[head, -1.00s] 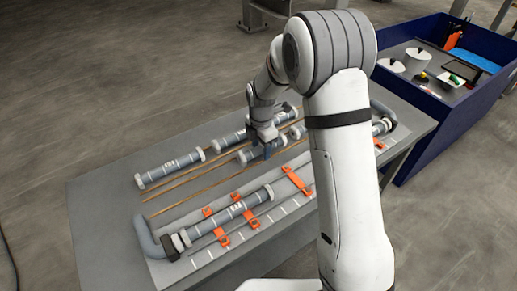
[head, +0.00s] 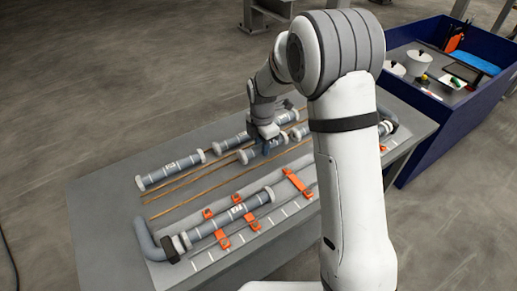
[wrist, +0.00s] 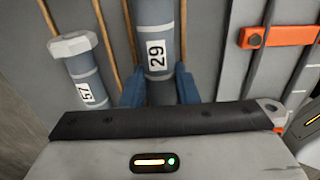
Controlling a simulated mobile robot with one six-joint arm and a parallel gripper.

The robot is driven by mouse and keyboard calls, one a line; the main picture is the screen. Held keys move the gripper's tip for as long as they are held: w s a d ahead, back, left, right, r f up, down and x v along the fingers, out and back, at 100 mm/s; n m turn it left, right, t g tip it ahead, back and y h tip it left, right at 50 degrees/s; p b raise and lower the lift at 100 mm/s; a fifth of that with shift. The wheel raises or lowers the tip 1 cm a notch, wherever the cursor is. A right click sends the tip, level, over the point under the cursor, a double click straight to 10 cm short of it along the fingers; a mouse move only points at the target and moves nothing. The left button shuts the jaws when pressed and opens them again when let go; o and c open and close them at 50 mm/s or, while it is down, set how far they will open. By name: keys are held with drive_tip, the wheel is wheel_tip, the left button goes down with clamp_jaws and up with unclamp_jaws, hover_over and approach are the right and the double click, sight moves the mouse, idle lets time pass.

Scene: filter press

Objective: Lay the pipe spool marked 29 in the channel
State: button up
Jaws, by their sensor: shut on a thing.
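The pipe spool marked 29 (wrist: 153,22) is a grey-blue cylinder with a white label, upright in the wrist view. My gripper (wrist: 159,92) has its blue fingers shut on it, one on each side, just below the label. In the head view my gripper (head: 266,146) holds the spool (head: 250,156) above or at the wooden rails; I cannot tell if it is clear of them. The channel (head: 284,190) runs along the front of the bench, with orange clamps (head: 298,183). A labelled spool (head: 215,219) lies in its left part; a stretch to the right of it looks bare.
A spool marked 57 (wrist: 83,80) lies close to the left of the held one. Another spool (head: 170,172) rests on the rails behind. A bent pipe (head: 148,240) ends the channel at left. A blue bin (head: 440,140) stands right of the bench. My arm hides part of the channel.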

drive_tip(key=r, duration=0.7)
drive_tip(key=shift+s+d+r, duration=0.15)
drive_tip(key=shift+d+r, duration=0.05)
drive_tip(key=shift+r, duration=0.2)
drive_tip(key=s+d+r+p, duration=0.1)
drive_tip(key=s+d+p, duration=0.3)
drive_tip(key=d, duration=0.1)
drive_tip(key=p, duration=0.4)
approach(296, 183)
drive_tip(key=shift+f+b, duration=3.2)
drive_tip(key=shift+b, duration=0.15)
drive_tip(key=o, duration=1.1)
drive_tip(key=shift+r, duration=3.95)
